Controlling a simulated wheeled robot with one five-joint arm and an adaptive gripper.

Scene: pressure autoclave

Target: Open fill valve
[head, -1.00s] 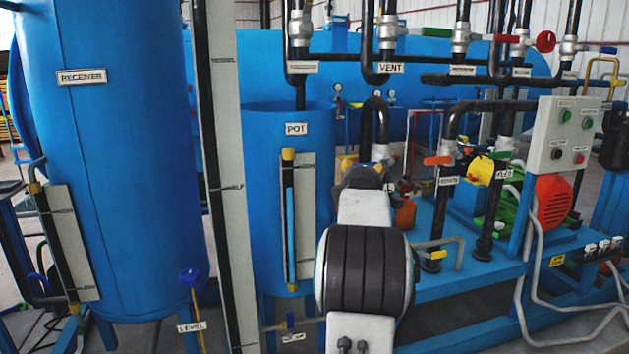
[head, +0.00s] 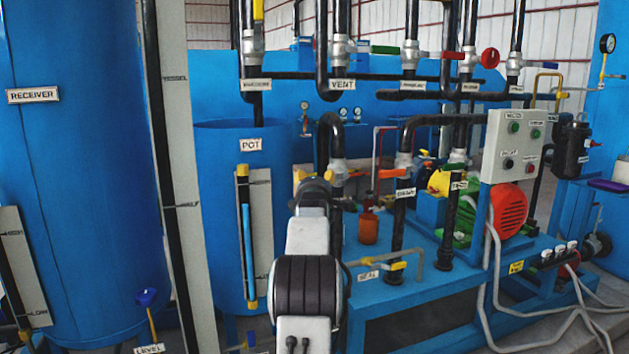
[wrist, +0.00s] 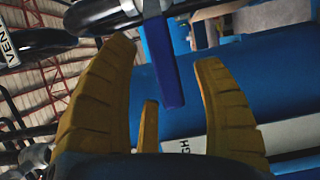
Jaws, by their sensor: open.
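No label in view reads clearly as the fill valve. A row of piped valves runs along the top of the head view, with a yellow lever (head: 258,10), a green lever (head: 386,50), a red lever (head: 452,55) and a blue lever (head: 543,66). In the head view my gripper (head: 314,177) is small, in front of the pot's right side.
The receiver tank (head: 85,180) and the pot (head: 215,180) stand at left. A grey button box (head: 515,145), a red motor cover (head: 510,210) and the blue skid (head: 420,305) lie at right. A dark pipe (wrist: 30,55) crosses the wrist view's upper left.

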